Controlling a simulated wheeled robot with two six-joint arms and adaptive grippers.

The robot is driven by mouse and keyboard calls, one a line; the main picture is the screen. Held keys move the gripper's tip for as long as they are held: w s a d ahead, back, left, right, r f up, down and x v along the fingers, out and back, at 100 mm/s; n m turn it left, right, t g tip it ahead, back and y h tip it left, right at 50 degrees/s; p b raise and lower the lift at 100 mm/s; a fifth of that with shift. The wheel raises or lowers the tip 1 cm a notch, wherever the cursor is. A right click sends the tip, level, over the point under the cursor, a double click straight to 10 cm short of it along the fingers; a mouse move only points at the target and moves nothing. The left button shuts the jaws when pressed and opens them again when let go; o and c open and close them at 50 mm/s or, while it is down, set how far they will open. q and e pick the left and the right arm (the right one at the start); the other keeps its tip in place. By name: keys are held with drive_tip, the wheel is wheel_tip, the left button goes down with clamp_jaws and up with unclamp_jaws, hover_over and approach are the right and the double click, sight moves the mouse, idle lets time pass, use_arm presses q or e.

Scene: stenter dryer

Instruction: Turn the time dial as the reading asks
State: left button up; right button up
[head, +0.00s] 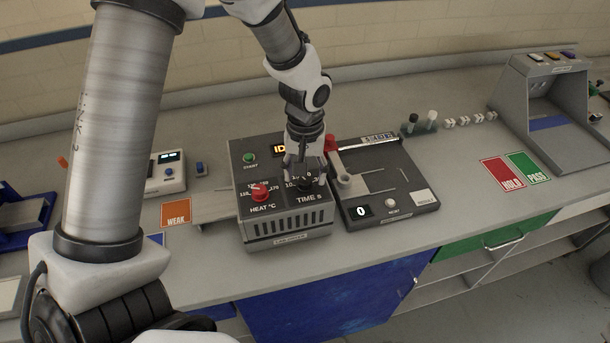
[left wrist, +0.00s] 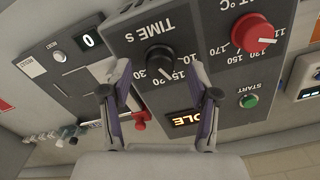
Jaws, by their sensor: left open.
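The time dial is a black knob on the grey dryer box, under my left gripper (head: 304,172) in the head view. In the left wrist view the time dial (left wrist: 160,60) shows clearly, upside down, with numbers 10, 15, 20 and 30 around its edge. My left gripper (left wrist: 160,76) is open there, one fingertip on each side of the dial, with visible gaps. I cannot tell how deep the tips reach or exactly where the pointer aims. The amber display (left wrist: 187,118) reads IDLE, partly hidden by a finger. The counter display (head: 362,211) reads 0.
The red heat dial (head: 260,192) and green start button (head: 249,157) are left of the time dial. A tester with a red-knobbed lever (head: 330,142) stands close on the right. An orange WEAK card (head: 176,212) lies left; red HOLD (head: 502,174) and green PASS (head: 527,167) cards lie right.

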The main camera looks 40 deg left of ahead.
sight(305, 180)
use_arm(q)
wheel_tip(305, 180, up, 11)
drive_tip(key=shift+f, duration=0.2)
idle(0.4)
